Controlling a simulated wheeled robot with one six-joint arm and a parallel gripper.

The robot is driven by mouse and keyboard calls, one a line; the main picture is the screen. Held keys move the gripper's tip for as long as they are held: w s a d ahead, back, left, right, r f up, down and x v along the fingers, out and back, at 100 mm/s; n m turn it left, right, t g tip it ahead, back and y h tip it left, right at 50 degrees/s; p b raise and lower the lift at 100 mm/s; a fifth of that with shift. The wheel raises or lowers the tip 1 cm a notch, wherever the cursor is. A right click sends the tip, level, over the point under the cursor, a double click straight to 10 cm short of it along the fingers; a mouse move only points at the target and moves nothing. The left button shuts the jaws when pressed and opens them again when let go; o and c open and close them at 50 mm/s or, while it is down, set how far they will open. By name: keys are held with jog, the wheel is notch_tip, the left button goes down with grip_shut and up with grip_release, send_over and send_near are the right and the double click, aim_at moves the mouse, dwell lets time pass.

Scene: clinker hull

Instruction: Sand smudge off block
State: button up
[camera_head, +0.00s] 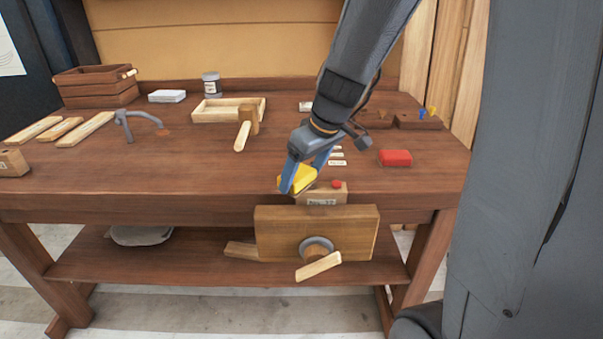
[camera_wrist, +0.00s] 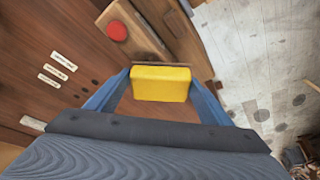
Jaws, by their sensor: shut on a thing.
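My gripper (camera_head: 299,178) is shut on a yellow block-shaped thing, likely the sanding block (camera_head: 304,177). It also shows between the blue fingers in the wrist view (camera_wrist: 161,83). A wooden block (camera_head: 321,193) with a label on its front sits at the vise at the bench's front edge. A round red smudge (camera_head: 337,184) is on its top, towards the right; the smudge also shows in the wrist view (camera_wrist: 117,30). The yellow thing is at the left end of the block, apart from the smudge. I cannot tell whether it touches the block.
The wooden vise (camera_head: 280,232) with a light handle juts from the bench front. A red block (camera_head: 395,158) lies to the right on the bench (camera_head: 200,165). Small labels (camera_head: 337,158) lie behind the block. A grey holdfast (camera_head: 138,122), a wooden tray (camera_head: 213,111) and a crate (camera_head: 96,88) stand further left.

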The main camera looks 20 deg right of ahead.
aim_at(326, 187)
jog(key=shift+f, duration=0.25)
jog(key=shift+d, duration=0.1)
jog(key=shift+s+d+r+b, duration=0.1)
jog(key=shift+s+d+b, duration=0.15)
jog(key=shift+d, duration=0.3)
jog(key=shift+s+d+f+b, duration=0.1)
jog(key=shift+d+b, duration=0.25)
jog(key=shift+d, duration=0.15)
jog(key=shift+s+d+r+b, duration=0.1)
jog(key=shift+s+d+b, duration=0.15)
jog(key=shift+d, duration=0.3)
jog(key=shift+s+d+f+b, duration=0.1)
jog(key=shift+d+b, duration=0.15)
jog(key=shift+d, duration=0.15)
jog(key=shift+s+d+f+b, duration=0.1)
jog(key=shift+d+b, duration=0.15)
jog(key=shift+d, duration=0.1)
jog(key=shift+s+d+b, duration=0.2)
jog(key=shift+d, duration=0.25)
jog(key=shift+s+d+b, duration=0.15)
jog(key=shift+s+d, duration=0.05)
jog(key=shift+d, duration=0.25)
jog(key=shift+c, duration=0.2)
jog(key=shift+a, duration=0.1)
